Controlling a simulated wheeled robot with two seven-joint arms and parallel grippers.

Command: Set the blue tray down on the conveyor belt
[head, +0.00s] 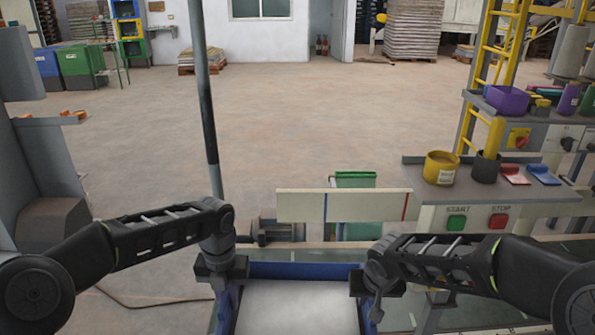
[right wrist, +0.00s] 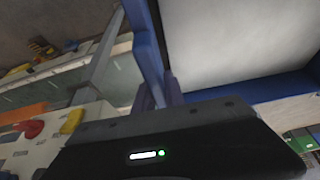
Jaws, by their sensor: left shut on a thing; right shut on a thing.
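The blue tray (head: 305,270) is at the bottom middle of the head view, with a pale whitish inside and its near end cut off by the frame. My left gripper (head: 226,284) is shut on its left wall. My right gripper (head: 374,290) is shut on its right wall. In the right wrist view the blue wall of the tray (right wrist: 148,45) rises close to my gripper, and the pale inside fills the upper right. I cannot tell whether the tray touches anything below.
The white board (head: 345,205) with blue and red marks stands just beyond the tray. A panel with a green button (head: 456,222) and a red button (head: 498,221) is to the right, below a shelf with a yellow tub (head: 440,168). A grey pole (head: 205,100) stands left. Open floor lies beyond.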

